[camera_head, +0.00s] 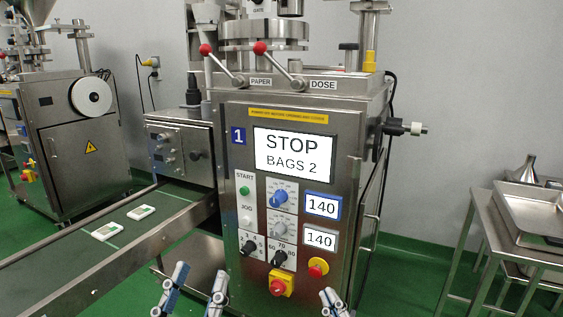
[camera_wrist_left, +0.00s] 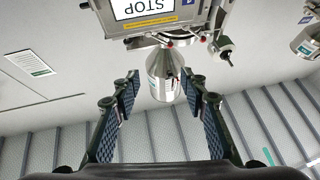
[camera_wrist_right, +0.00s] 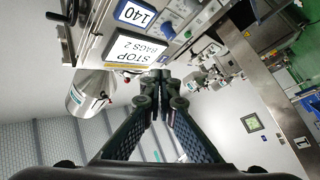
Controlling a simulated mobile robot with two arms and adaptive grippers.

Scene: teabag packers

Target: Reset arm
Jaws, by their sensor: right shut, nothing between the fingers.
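My left gripper (camera_head: 201,270) shows at the bottom edge of the head view, its two fingers apart with nothing between them. In the left wrist view (camera_wrist_left: 165,85) its fingers are also spread, with the machine beyond them. My right gripper (camera_head: 328,294) shows only in part at the bottom edge, to the right of the left one. In the right wrist view (camera_wrist_right: 155,78) its fingertips meet and hold nothing. Both grippers are in front of the packing machine (camera_head: 235,215), whose screen (camera_head: 293,155) reads "STOP BAGS 2".
Two teabag packets (camera_head: 140,212) (camera_head: 106,231) lie on the conveyor (camera_head: 60,251) at the left. Two red-knobbed levers (camera_head: 205,49) (camera_head: 260,48) top the machine front. A steel table (camera_head: 480,236) with trays stands at the right. Green floor shows between machine and table.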

